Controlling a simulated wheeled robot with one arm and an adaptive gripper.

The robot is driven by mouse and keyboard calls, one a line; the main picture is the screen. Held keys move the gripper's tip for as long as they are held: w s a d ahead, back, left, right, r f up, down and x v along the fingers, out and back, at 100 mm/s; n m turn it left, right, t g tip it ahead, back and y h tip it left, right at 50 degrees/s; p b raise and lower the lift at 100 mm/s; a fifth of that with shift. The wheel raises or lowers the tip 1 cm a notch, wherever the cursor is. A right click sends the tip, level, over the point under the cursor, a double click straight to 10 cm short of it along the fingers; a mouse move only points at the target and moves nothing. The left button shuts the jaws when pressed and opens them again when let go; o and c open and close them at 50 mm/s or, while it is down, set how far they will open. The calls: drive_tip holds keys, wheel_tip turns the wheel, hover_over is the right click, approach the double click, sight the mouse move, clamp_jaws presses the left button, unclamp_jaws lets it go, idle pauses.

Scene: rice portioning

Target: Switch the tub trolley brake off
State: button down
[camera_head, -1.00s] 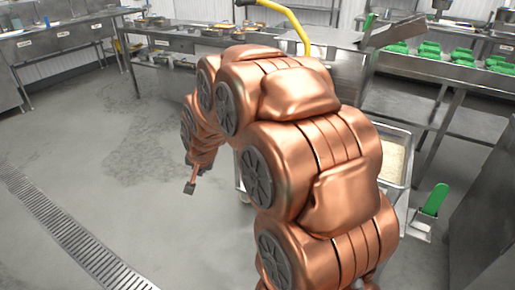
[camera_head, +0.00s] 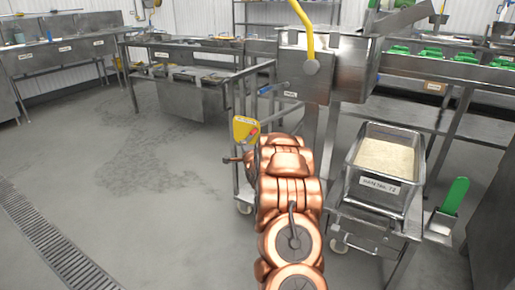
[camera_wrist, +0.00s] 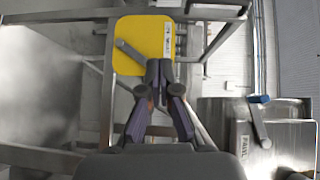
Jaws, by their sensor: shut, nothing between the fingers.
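A yellow plate (camera_head: 245,128) stands on the trolley frame beyond my arm in the head view. The wrist view shows this plate (camera_wrist: 160,35) with a grey lever (camera_wrist: 130,51) lying slantwise across its lower left part and small markings along its right edge. I take it for the brake plate. My gripper (camera_wrist: 160,68) is shut and empty, its tips in front of the plate's lower edge, close to the lever's lower end. I cannot tell whether they touch. The head view does not show the fingers clearly. A rice-filled steel tub (camera_head: 350,172) stands right of my arm.
A steel box (camera_wrist: 235,145) with a blue-ended handle (camera_wrist: 258,100) is right of my gripper. The floor (camera_head: 120,210) on the left is clear.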

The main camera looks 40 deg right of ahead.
drive_tip(key=s+d+f+m+t+h+b, duration=0.3)
drive_tip(key=s+d+f+m+b, duration=0.1)
drive_tip(key=d+f, duration=0.4)
drive_tip(key=shift+s+d+f+m+b, duration=0.35)
drive_tip(key=shift+s+d+b, duration=0.2)
drive_tip(key=shift+d, duration=0.3)
drive_tip(key=b, duration=0.3)
approach(256, 132)
drive_tip(key=shift+d, duration=1.3)
drive_tip(key=shift+w+a+r+b, duration=0.2)
drive_tip(key=shift+w+r, duration=0.2)
drive_tip(key=shift+w, duration=0.3)
drive_tip(key=shift+w+a+r+b, duration=0.1)
drive_tip(key=shift+w+r+b, duration=0.1)
drive_tip(key=shift+w+r, duration=0.35)
drive_tip(key=shift+w+a+r+b, duration=0.1)
drive_tip(key=shift+w+r+b, duration=0.15)
drive_tip(key=shift+w, duration=0.55)
drive_tip(key=shift+r, duration=0.1)
